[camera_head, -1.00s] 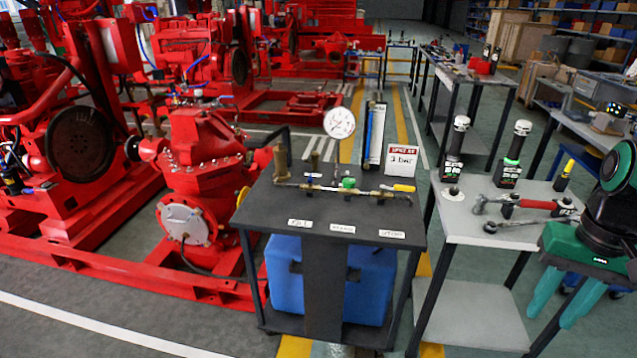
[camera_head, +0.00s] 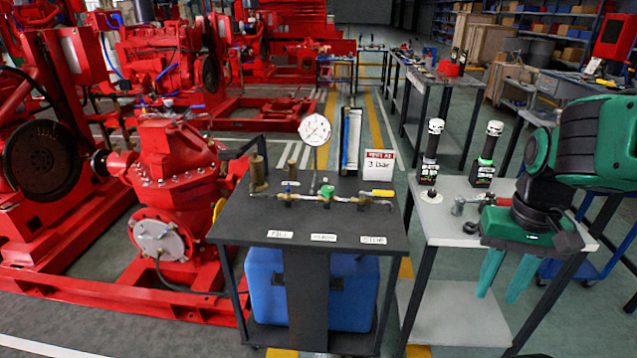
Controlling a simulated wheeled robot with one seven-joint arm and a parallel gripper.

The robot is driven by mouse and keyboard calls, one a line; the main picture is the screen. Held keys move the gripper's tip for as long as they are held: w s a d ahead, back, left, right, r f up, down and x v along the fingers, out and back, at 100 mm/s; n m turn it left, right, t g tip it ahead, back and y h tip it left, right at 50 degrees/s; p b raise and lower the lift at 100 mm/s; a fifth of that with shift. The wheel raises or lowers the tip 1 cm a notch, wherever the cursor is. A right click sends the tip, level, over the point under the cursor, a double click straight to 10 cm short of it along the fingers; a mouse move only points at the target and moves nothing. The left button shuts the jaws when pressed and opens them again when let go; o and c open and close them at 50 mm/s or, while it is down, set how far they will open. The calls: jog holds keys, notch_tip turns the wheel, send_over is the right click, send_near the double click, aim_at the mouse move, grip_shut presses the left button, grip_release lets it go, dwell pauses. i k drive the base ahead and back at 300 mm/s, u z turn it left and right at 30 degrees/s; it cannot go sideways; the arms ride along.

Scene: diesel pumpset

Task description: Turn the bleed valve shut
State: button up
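A dark table (camera_head: 240,222) carries a horizontal brass pipe line with a blue-handled valve (camera_head: 290,183), a green-knobbed valve (camera_head: 326,191) and a yellow-handled valve (camera_head: 382,192). Three white labels lie in front of them. Their print is too small to read surely, so I cannot tell which is the bleed valve. The yellow handle lies roughly along the pipe. A round white gauge (camera_head: 314,130) stands above the line. My gripper (camera_head: 507,284), with teal fingers pointing down, is at the right, in front of the side table. Its fingers are apart with nothing visible between them, well away from the valves.
The grey side table (camera_head: 442,225) holds two black bottle-like tools (camera_head: 431,150) and a wrench partly hidden by my arm. A sign (camera_head: 379,164) reading 3 bar stands behind the valves. A blue container (camera_head: 265,285) sits under the dark table. Red pumpsets fill the left.

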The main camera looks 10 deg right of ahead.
aim_at(328, 190)
jog(key=i, duration=0.85)
jog(key=z, duration=0.05)
